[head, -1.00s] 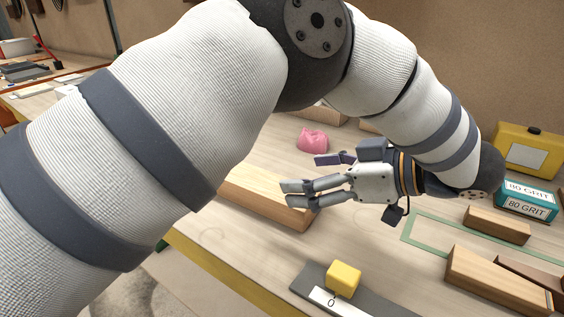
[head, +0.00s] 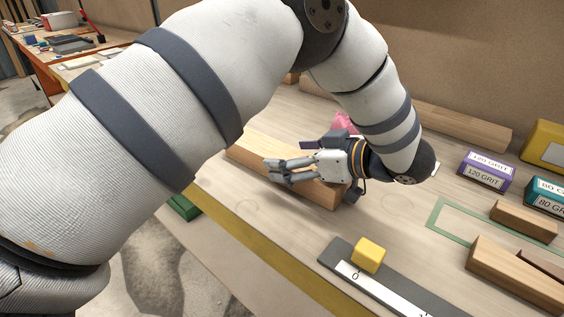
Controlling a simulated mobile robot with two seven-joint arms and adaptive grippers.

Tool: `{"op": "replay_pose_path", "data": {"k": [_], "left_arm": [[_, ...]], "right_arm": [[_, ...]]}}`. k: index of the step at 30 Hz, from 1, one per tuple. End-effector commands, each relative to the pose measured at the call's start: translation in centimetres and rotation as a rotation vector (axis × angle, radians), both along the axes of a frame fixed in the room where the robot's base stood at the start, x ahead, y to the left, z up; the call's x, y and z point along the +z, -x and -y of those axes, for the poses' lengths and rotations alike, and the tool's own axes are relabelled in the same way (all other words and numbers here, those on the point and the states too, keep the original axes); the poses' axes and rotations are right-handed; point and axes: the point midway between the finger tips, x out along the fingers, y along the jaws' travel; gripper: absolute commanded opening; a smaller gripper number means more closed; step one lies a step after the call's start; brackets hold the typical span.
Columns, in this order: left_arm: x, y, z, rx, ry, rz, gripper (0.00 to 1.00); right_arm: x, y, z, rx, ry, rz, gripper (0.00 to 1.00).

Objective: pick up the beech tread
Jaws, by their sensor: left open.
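A long pale wooden block (head: 318,194), which looks like the beech tread, lies on the bench in the middle of the head view. My left gripper (head: 270,171) is open over this block, with its fingers pointing left across the block's middle. The fingers and palm hide part of its top. I cannot tell whether they touch it. Nothing shows between the fingers. My right gripper is not in view.
A yellow cube (head: 368,255) sits on a grey ruled strip in front. Wooden pieces (head: 516,275) lie at the right by a green outline (head: 437,222). Grit boxes (head: 485,171) and a long board (head: 460,127) stand behind. A pink lump (head: 345,122) is partly hidden behind my gripper.

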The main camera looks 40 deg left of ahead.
Motion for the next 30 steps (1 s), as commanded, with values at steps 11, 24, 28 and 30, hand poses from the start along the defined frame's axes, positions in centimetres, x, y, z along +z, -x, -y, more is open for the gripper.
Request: {"op": "replay_pose_path", "data": {"k": [11,24,28,30], "left_arm": [[0.1,0.0,0.0,0.001,-0.003,0.002,0.04],[3.0,-0.1,0.0,0.000,-0.003,0.009,0.04],[6.4,1.8,-0.7,0.000,-0.002,0.018,0.04],[8.5,3.3,-1.2,0.001,-0.002,0.023,0.04]], "right_arm": [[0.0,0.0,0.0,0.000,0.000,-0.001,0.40],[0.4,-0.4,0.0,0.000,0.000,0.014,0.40],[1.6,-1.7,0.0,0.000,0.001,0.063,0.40],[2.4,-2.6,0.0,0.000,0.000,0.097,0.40]]}}
